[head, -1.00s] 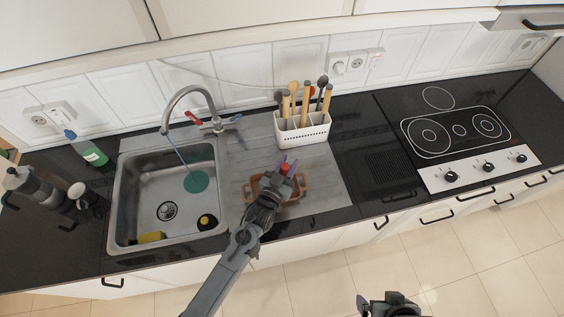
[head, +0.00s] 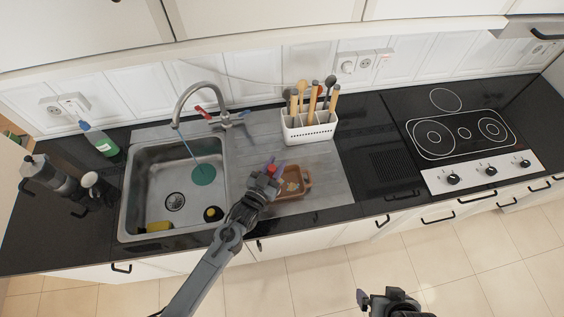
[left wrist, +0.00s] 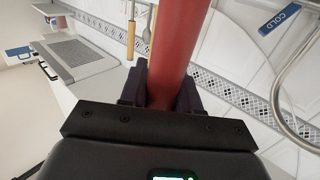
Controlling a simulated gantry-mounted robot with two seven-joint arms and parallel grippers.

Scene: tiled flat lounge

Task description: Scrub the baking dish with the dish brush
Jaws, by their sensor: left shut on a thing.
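The terracotta-brown baking dish (head: 307,188) sits on the drainboard right of the sink, with a pale patch visible inside. My left gripper (head: 271,170) is at the dish's left side, partly covering it in the head view. It is shut on a red handle (head: 276,169), which I take as the dish brush. The red handle (left wrist: 180,40) also runs up between the fingers in the left wrist view. The brush head is hidden, so I cannot tell whether it touches the dish. My right gripper (head: 376,299) is at the bottom edge, away from the counter; its jaws are unclear.
A white utensil holder (head: 309,131) stands behind the dish. A green bottle (head: 100,141) is at the far left, a hob (head: 460,132) at the right.

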